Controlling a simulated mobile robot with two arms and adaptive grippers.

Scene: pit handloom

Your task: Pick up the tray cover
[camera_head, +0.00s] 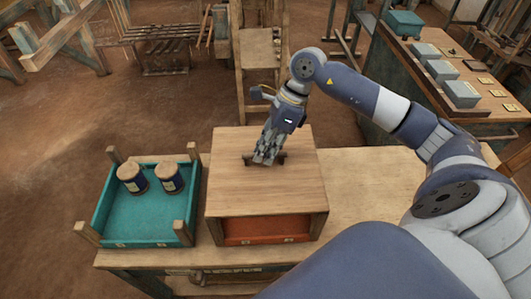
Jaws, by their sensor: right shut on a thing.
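The tray cover (250,190) is a flat light-wood board with a dark handle (281,158) on top. It rests over a tray with an orange-red inside (267,229), of which only the front shows. My right gripper (266,160) points down at the middle of the cover and is shut on its handle. The fingers hide most of the handle. My left gripper is not in view.
A teal tray (134,229) with wooden corner posts and two dark-labelled spools (132,178) stands left of the covered tray. The wooden table (365,190) is clear to the right. A bench with grey boxes (461,94) stands at back right.

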